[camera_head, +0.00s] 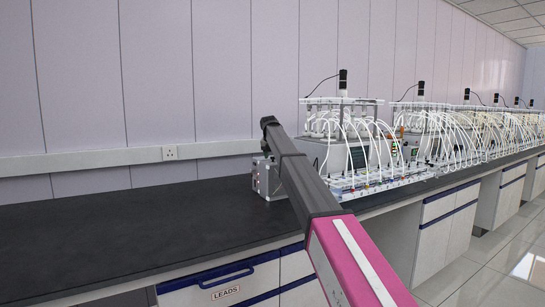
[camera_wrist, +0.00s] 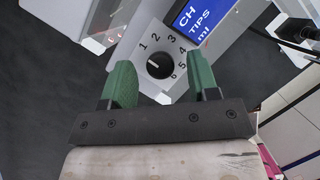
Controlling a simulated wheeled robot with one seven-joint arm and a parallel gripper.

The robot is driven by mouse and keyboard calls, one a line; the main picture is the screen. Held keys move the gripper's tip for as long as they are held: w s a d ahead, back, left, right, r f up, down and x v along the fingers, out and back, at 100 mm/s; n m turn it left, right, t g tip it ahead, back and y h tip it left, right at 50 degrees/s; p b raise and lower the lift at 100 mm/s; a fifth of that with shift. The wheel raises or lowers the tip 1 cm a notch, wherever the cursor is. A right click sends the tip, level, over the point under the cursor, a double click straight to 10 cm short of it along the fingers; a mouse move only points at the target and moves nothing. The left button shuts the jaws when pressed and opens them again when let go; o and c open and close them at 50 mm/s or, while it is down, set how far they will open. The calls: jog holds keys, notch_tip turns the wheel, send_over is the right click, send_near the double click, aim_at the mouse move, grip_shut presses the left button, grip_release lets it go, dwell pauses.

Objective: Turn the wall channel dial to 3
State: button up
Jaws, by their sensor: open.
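The channel dial (camera_wrist: 160,66) is a round black knob on a pale panel in the wrist view, with the numbers 1 to 6 curving around it. A short white mark on its face sits left of centre, on the side of the 1; its exact setting is too small to tell. My gripper (camera_wrist: 159,58) is open, with one green finger on each side of the dial in the picture. I see no contact, and the remaining depth to the knob is hard to tell. In the head view my arm hides the dial and fingers.
A blue display (camera_wrist: 198,18) reading "CH TIPS ml" sits beside the dial. Tubed reactor units (camera_head: 345,145) line the dark bench (camera_head: 110,235) to the right. A wall socket (camera_head: 170,152) is behind. The bench's left part is clear.

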jog(key=c, duration=0.9)
jog(key=shift+m, duration=0.4)
jog(key=m+h, duration=0.1)
jog(key=m, duration=0.1)
jog(key=shift+w+a+m, duration=0.1)
jog(key=shift+m, duration=0.3)
jog(key=m+h, duration=0.1)
jog(key=m, duration=0.1)
jog(key=m+g, duration=0.1)
jog(key=m, duration=0.1)
jog(key=shift+w+a+m+g+h, duration=0.15)
jog(key=shift+m+g+h, duration=0.15)
jog(key=shift+h, duration=0.1)
jog(key=m, duration=0.2)
jog(key=m+g, duration=0.1)
jog(key=m, duration=0.1)
jog(key=shift+w+g+h, duration=0.1)
jog(key=shift+g+h, duration=0.2)
jog(key=shift+h, duration=0.1)
jog(key=shift+m+g, duration=0.6)
jog(key=shift+m, duration=1.1)
